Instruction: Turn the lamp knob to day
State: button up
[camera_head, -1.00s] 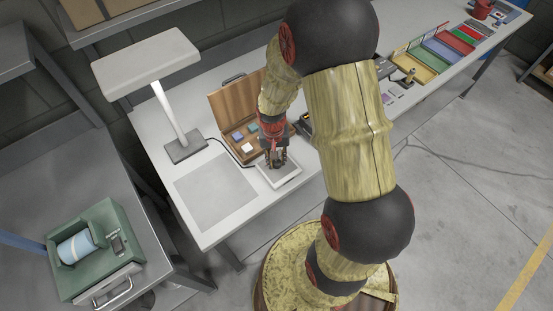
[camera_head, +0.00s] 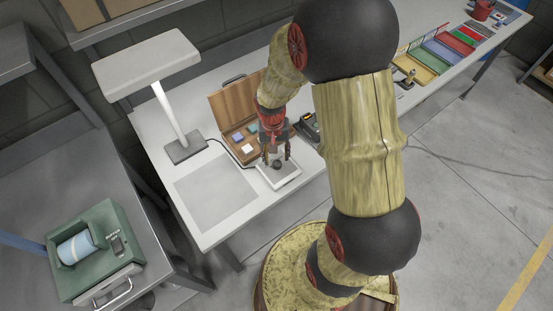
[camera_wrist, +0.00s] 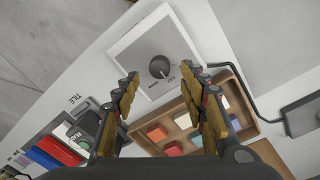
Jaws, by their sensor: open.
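The lamp knob (camera_wrist: 159,67) is a round dark dial on a square white control box (camera_wrist: 128,47). In the head view the knob (camera_head: 277,164) shows below my fingers, on the box (camera_head: 290,179) near the table's front edge. A light mark on the knob points toward the lower right in the wrist view; small labels beside it are too small to read surely. My gripper (camera_wrist: 160,70) is open, with a finger on each side of the knob and apart from it. In the head view my gripper (camera_head: 277,155) is just above the box. The desk lamp (camera_head: 147,62) stands to the left.
An open wooden case (camera_head: 232,104) with coloured blocks lies just behind the box. A black cable (camera_head: 226,150) runs from the lamp base to the box. A grey mat (camera_head: 215,193) lies left. A small dark device (camera_head: 308,124) stands to the right.

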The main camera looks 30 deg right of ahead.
aim_at(275, 164)
notch_tip(275, 164, up, 8)
jog(key=shift+a+r, duration=0.2)
jog(key=shift+w, duration=0.1)
dwell(0.5)
jog(key=s+a+r+n+t+b, duration=0.1)
jog(key=s+a+r+n+t, duration=0.2)
jog(key=r, duration=0.6)
jog(key=s+a+r+n+t+b, duration=0.2)
jog(key=s+a+r+n+t, duration=0.1)
jog(key=s+a+r, duration=0.5)
jog(key=shift+s+a+r+y, duration=0.25)
jog(key=shift+s+r, duration=0.25)
jog(key=shift+s, duration=0.35)
jog(key=shift+d, duration=0.1)
jog(key=shift+c, duration=1.1)
